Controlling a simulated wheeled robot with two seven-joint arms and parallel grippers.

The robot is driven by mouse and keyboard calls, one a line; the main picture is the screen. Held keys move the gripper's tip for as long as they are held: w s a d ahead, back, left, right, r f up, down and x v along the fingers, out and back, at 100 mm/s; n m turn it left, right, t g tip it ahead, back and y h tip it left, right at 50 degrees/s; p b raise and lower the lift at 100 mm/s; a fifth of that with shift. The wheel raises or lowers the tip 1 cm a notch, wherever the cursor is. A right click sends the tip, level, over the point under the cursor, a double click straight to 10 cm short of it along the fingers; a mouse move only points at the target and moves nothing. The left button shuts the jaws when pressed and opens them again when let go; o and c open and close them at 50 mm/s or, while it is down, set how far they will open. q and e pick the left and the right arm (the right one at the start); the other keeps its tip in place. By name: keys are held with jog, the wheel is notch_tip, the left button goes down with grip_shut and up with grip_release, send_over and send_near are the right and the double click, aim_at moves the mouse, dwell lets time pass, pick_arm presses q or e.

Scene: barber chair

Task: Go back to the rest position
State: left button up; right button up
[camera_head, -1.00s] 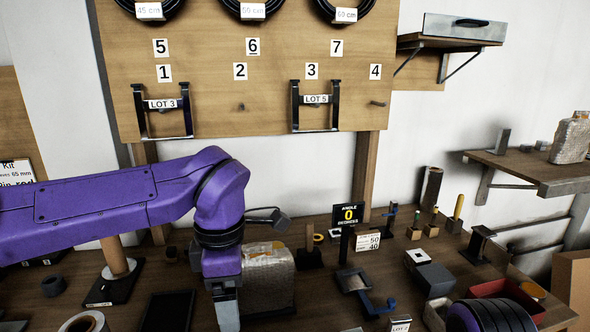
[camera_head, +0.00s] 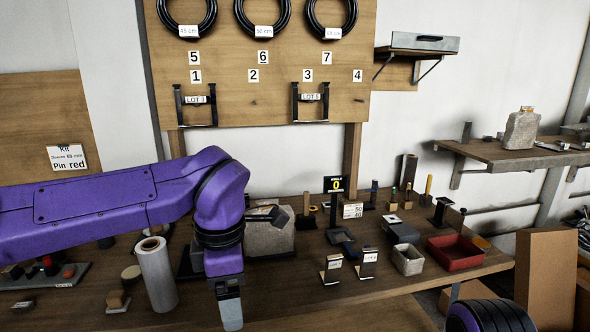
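My purple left arm comes in from the left and bends down at the wrist. Its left gripper (camera_head: 230,312) points down in front of the wooden workbench (camera_head: 360,302). The gripper's fingers show edge-on, so I cannot tell whether it is open or shut. I see nothing hanging from it. A grey block-like object (camera_head: 270,238) stands on the bench behind my wrist, partly hidden by it. My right gripper is not in view; only a black ribbed part, likely of my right arm, shows at the bottom right.
A white roll (camera_head: 156,274) stands on the bench left of my gripper. Two small label stands (camera_head: 331,270), a grey bin (camera_head: 408,260) and a red bin (camera_head: 455,252) are to its right. A cardboard box (camera_head: 546,275) stands right of the bench. A wall shelf (camera_head: 515,153) is above.

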pick_arm(q)
jog(key=w+a+f+t+y, duration=0.4)
jog(key=w+a+f+t, duration=0.2)
jog(key=w+f, duration=0.4)
jog(key=s+a+f+m+t, duration=0.1)
jog(key=s+f+m, duration=0.15)
jog(key=f, duration=0.55)
jog(key=s+a+f+m+t, duration=0.1)
jog(key=s+a+f+m, duration=0.15)
jog(key=f, duration=0.65)
jog(key=s+a+f+m+g, duration=0.1)
jog(key=s+a+f+m, duration=0.2)
jog(key=s+f, duration=0.3)
jog(key=s+a+f+m+g, duration=0.2)
jog(key=s+f, duration=0.4)
jog(key=s, duration=0.6)
jog(key=s+a+f+m+g, duration=0.2)
jog(key=s+a+f+m, duration=0.2)
jog(key=s, duration=0.5)
notch_tip(320, 180, down, 2)
jog(key=shift+s+a+h, duration=0.3)
jog(key=shift+s+a, duration=0.1)
jog(key=shift+a, duration=0.3)
